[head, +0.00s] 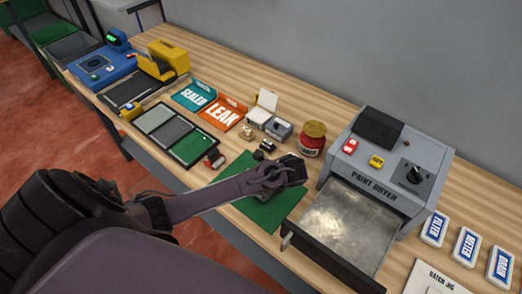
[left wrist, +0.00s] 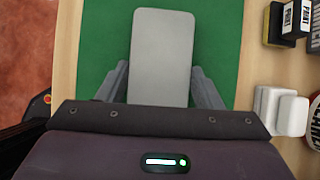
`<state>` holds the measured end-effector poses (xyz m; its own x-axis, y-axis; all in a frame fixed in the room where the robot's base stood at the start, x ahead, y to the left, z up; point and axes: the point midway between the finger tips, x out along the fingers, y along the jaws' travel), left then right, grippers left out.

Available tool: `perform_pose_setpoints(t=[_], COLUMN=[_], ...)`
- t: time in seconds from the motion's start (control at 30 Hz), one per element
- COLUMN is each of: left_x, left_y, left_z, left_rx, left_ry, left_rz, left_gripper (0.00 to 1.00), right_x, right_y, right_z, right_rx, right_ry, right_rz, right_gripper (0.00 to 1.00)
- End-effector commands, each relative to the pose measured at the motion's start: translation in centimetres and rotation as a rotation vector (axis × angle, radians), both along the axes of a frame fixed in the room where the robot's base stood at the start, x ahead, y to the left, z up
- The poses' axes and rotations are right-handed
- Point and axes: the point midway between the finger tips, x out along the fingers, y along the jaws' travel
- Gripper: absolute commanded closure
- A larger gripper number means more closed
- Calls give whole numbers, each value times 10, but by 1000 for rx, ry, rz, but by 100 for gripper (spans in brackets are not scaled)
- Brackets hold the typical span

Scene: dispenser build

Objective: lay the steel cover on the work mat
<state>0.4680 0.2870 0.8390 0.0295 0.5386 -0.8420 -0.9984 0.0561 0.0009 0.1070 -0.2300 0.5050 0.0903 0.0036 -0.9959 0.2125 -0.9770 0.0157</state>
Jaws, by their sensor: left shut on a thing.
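The steel cover (left wrist: 162,55) is a plain grey rounded plate in the left wrist view, between the two fingers of my left gripper (left wrist: 160,88). The gripper is shut on it. The green work mat (left wrist: 105,35) lies behind the cover in that view; whether they touch cannot be told. In the head view the work mat (head: 268,212) lies at the front of the bench, and my left gripper (head: 288,172) is over its far part. The cover is hidden there by the gripper. My right gripper is not in view.
The paint dryer (head: 385,165) stands right of the mat, its drawer (head: 350,228) pulled out close to the mat's edge. A red jar (head: 312,140) and small parts stand behind the gripper. A compartment tray (head: 177,134) lies to the left, with orange (head: 223,113) and teal trays beyond.

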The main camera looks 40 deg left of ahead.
Motion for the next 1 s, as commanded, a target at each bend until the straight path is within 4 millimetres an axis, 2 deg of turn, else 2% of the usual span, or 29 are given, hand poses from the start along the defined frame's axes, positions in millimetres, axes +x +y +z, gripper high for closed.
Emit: perform_pose_setpoints(t=[0.33, 0.37, 0.5, 0.8, 1.0], left_x=[0, 0, 0, 0, 0], left_y=[0, 0, 0, 0, -12], left_z=[-4, -4, -4, -2, 16], left_rx=[1, 0, 0, 0, -3], left_ry=[1, 1, 1, 0, -3], left_rz=[1, 0, 1, 0, -1], left_gripper=[66, 37, 19, 19, 19], right_x=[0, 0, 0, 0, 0], right_y=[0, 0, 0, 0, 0], right_z=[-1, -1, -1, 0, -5], right_rx=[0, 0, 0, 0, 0], right_ry=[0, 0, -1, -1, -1], right_rz=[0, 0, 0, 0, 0], right_gripper=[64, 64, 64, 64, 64])
